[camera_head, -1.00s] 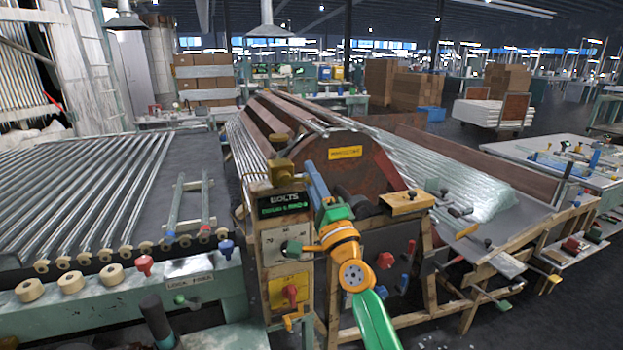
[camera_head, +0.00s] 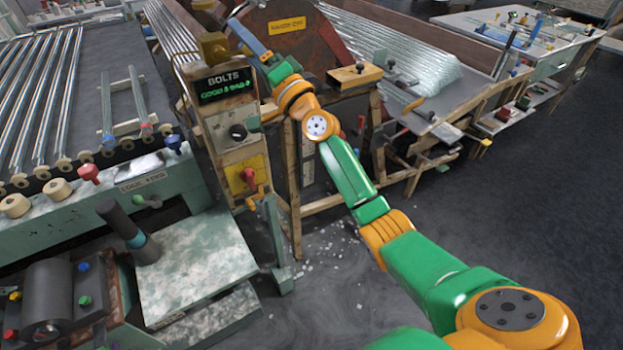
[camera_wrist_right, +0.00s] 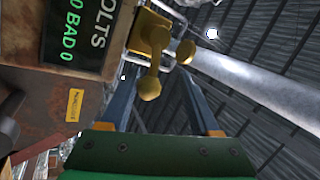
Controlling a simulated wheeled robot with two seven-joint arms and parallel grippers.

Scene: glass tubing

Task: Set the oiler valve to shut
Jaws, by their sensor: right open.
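The brass oiler valve (camera_head: 214,46) sits on top of the wooden post with the BOLTS display. In the right wrist view the valve (camera_wrist_right: 151,32) shows a brass body with a round-ended lever (camera_wrist_right: 150,84) and a second rounded knob beside it. My right gripper (camera_head: 236,24) is open beside the valve, its blue fingers pointing up and left. In the right wrist view the open fingers (camera_wrist_right: 157,76) lie on either side of the lever's end, with no clear contact. The valve's setting cannot be read. My left gripper is not in view.
The BOLTS display (camera_head: 228,84) is just below the valve. A black dial (camera_head: 238,132) and a red switch (camera_head: 247,175) are lower on the post. A rusty drum machine (camera_head: 290,50) stands behind. The roller table (camera_head: 85,110) is at left. Open floor lies at right.

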